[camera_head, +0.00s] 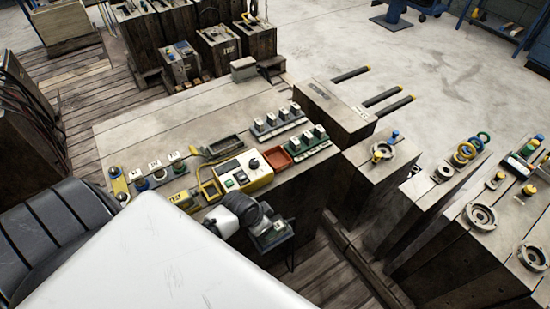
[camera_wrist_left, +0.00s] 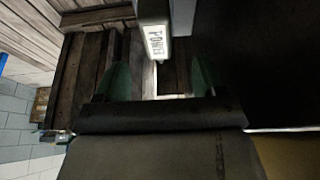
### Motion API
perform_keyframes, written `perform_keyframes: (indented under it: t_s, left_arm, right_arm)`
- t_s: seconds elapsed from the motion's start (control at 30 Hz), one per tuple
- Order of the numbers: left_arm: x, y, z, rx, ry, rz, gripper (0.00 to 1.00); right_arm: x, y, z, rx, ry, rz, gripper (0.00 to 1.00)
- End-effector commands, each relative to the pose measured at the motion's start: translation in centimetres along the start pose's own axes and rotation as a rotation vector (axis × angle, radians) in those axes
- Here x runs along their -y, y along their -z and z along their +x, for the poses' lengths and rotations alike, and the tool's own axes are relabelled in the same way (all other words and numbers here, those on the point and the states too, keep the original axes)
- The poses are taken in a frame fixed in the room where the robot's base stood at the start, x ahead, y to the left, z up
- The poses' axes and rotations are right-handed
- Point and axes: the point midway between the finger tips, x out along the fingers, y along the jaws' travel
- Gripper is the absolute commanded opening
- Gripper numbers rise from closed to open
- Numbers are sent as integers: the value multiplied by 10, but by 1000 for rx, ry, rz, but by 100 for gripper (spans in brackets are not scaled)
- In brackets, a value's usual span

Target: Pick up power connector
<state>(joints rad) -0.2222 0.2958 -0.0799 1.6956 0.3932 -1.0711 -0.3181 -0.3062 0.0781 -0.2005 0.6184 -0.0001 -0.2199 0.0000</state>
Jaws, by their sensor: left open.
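The power connector (camera_wrist_left: 154,38) is a pale block with a dark "POWER" label at the top middle of the left wrist view. Its upper part is cut off by the picture edge. My left gripper (camera_wrist_left: 162,72) is open, with one dark green finger on each side below the connector. The connector's lower end lies near the gap between the fingertips, and no contact shows. In the head view my left gripper (camera_head: 271,236) is by the front side of the workbench (camera_head: 150,115), small and partly hidden by its own dark wrist. I cannot make out the connector clearly there. My right gripper is not in view.
A yellow-edged control unit (camera_head: 243,172), a red tray (camera_head: 277,157) and rows of labelled plugs stand along the workbench's front edge. Wooden blocks with rings and knobs (camera_head: 382,152) stand to the right. A black ribbed seat (camera_head: 60,235) is at left. Open floor lies behind.

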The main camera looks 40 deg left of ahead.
Motion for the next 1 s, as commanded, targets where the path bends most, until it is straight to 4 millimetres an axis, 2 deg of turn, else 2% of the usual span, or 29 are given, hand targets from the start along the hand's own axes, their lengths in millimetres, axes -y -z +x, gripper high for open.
perform_keyframes:
  t_s: [0.1, 0.33, 0.6, 0.9, 1.0]
  left_arm:
    - [0, 0, 19, 1, 0, -2, 70]
    - [-1, 0, 36, 1, 0, -1, 70]
    - [-4, 0, 74, 0, 2, -2, 70]
    - [-3, 0, 79, 0, 2, 0, 70]
    - [-3, 0, 79, 0, 2, 0, 56]
  right_arm:
    - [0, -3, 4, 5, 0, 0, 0]
    - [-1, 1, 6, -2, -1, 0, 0]
    - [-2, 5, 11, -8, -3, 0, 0]
    - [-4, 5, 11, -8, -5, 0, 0]
    - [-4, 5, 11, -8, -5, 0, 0]
